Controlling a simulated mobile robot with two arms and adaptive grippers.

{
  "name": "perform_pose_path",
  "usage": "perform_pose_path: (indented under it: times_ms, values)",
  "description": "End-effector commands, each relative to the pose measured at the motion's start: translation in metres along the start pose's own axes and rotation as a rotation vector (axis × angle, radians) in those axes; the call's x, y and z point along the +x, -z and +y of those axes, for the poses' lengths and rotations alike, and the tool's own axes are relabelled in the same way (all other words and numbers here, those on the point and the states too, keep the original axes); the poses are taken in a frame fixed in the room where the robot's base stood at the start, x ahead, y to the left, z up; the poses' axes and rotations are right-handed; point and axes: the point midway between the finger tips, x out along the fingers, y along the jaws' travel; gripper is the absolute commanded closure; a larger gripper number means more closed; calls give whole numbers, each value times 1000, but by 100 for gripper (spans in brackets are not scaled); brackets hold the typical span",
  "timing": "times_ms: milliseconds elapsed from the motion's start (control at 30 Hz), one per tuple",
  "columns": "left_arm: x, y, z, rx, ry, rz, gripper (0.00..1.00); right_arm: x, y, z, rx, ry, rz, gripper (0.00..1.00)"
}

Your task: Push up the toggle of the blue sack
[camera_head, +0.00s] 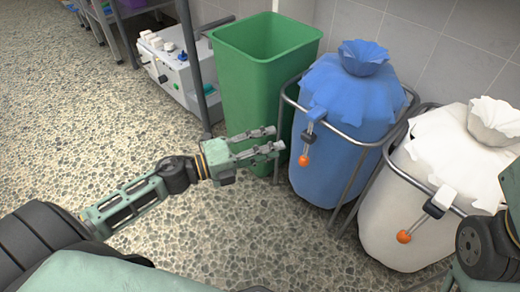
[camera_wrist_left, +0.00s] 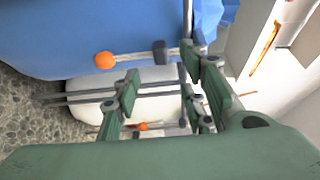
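The blue sack (camera_head: 345,150) hangs tied at the top in a grey metal frame; it also fills the top left of the left wrist view (camera_wrist_left: 110,25). Its toggle (camera_head: 304,160) is a short lever with an orange ball at its low end, hanging below the frame's rim. In the left wrist view the toggle's ball (camera_wrist_left: 105,60) and rod show beyond the fingers. My left gripper (camera_head: 278,139) is open and empty, just left of the toggle, its fingers pointing toward the sack. I see no contact with the toggle. My right gripper is out of view.
A white sack (camera_head: 425,190) in a similar frame stands to the right, its orange-ended toggle (camera_head: 404,236) also low. A green bin (camera_head: 262,80) stands behind my left gripper. A white machine (camera_head: 180,70) is further left. The speckled floor (camera_head: 100,110) is open at left.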

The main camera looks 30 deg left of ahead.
Motion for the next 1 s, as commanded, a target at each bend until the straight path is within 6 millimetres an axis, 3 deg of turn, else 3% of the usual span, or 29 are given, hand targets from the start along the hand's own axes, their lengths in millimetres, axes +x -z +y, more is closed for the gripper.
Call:
perform_pose_path:
  times_ms: [233, 633, 833, 1000]
  values:
    - [-19, 1, 0, -1, 0, 1, 61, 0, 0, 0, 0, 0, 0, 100]
    - [-23, 0, 0, 0, 1, 1, 61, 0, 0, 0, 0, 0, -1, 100]
    - [-22, 0, -1, 49, -9, -18, 78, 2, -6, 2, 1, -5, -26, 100]
    - [-18, -2, 3, 231, -53, -74, 93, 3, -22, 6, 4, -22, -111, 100]
